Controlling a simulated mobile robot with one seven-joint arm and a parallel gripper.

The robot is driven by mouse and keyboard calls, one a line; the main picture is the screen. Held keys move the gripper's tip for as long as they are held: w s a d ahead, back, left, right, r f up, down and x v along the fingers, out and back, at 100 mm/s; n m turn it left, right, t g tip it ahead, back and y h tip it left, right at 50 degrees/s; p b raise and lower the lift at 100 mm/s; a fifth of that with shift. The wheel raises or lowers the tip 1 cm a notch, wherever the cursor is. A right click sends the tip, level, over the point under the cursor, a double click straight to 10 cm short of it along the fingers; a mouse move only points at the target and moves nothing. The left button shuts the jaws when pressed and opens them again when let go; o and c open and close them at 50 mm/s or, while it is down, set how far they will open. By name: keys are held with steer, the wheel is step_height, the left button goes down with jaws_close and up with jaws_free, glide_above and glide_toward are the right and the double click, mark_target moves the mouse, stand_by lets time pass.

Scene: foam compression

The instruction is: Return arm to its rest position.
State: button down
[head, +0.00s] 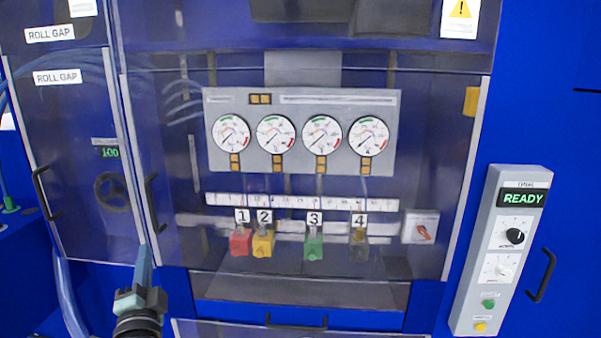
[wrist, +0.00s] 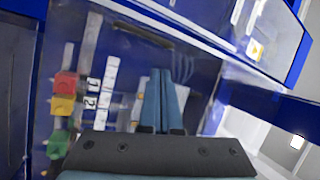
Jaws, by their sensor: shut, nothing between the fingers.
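My gripper (head: 145,252) is at the lower left of the head view, its blue-grey fingers pointing up in front of the lower edge of the blue machine's clear door. In the wrist view the two blue fingers of my gripper (wrist: 162,75) lie side by side, shut, with nothing between them. No object is held. I cannot tell from these views whether the fingertips touch the door. Part of my wrist shows below the fingers.
Behind the clear door are a gauge panel (head: 300,99) and coloured blocks numbered 1 to 4, including a red block (head: 240,243) and a green block (head: 313,248). A control box (head: 498,262) reading READY is at right. Door handles (head: 42,190) stick out.

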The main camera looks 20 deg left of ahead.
steer(key=d+r+n+t+h, duration=0.2)
steer(key=d+r+n+t, duration=0.35)
steer(key=d+r, duration=1.8)
steer(key=s+d+r+t+h, duration=0.2)
steer(key=s+d+r+h, duration=0.3)
steer(key=d, duration=0.5)
steer(key=s+d+r+n+t+h, duration=0.1)
steer(key=s+d+r+t+h, duration=0.1)
steer(key=s+d+r+h, duration=0.3)
steer(key=s+d+r, duration=0.3)
steer(key=s+d, duration=0.1)
steer(key=d, duration=0.1)
steer(key=shift+s+t, duration=0.3)
steer(key=shift+t, duration=0.05)
steer(key=shift+d+n, duration=0.1)
steer(key=shift+n, duration=0.15)
